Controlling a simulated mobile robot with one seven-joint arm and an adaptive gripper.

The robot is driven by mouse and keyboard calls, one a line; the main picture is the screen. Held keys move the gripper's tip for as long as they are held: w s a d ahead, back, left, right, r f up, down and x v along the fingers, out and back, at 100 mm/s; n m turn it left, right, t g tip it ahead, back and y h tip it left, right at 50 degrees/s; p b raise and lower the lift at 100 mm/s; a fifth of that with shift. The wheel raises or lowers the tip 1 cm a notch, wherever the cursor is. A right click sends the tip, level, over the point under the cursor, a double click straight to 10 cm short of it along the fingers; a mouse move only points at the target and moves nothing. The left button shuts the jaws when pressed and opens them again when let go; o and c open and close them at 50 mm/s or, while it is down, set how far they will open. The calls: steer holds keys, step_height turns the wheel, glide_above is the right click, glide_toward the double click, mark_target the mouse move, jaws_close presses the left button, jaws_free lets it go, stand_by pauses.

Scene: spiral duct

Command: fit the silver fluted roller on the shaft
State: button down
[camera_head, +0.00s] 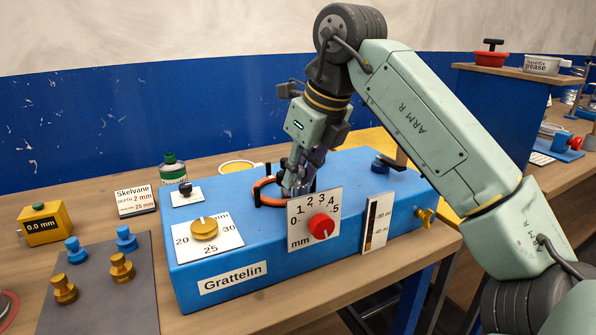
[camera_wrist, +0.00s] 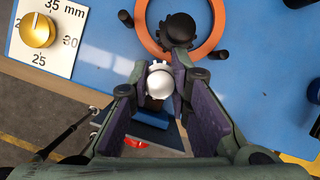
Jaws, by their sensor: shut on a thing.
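My gripper (camera_head: 296,188) points down over the blue Grattelin machine (camera_head: 190,277). In the wrist view its fingers (camera_wrist: 160,92) are closed on the silver fluted roller (camera_wrist: 159,83), whose pale round top and toothed rim show between the fingertips. Just above it in that view, a black toothed roller (camera_wrist: 178,30) sits inside an orange ring (camera_wrist: 144,39). The ring also shows beside my fingers in the head view (camera_head: 262,199). The shaft is not clearly visible; the roller and fingers cover what is below them. I cannot tell whether the roller is on it.
The machine carries a gold dial (camera_head: 204,227), a red dial (camera_head: 321,226) and a black knob (camera_head: 186,188). Blue rollers (camera_head: 126,239) and gold rollers (camera_head: 122,267) stand on a grey mat (camera_head: 115,312). A yellow 0.0 mm gauge (camera_head: 43,225) and a Skelvane card (camera_head: 136,200) stand at left.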

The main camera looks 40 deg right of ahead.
steer(key=shift+f, duration=0.25)
stand_by(0.6)
steer(key=c, duration=1.4)
jaws_free()
steer(key=shift+o, duration=0.5)
steer(key=shift+o, duration=1.1)
steer(key=shift+r, duration=0.15)
steer(key=shift+r+p, duration=3.3)
steer(key=shift+r, duration=0.6)
steer(key=shift+s+f, duration=0.1)
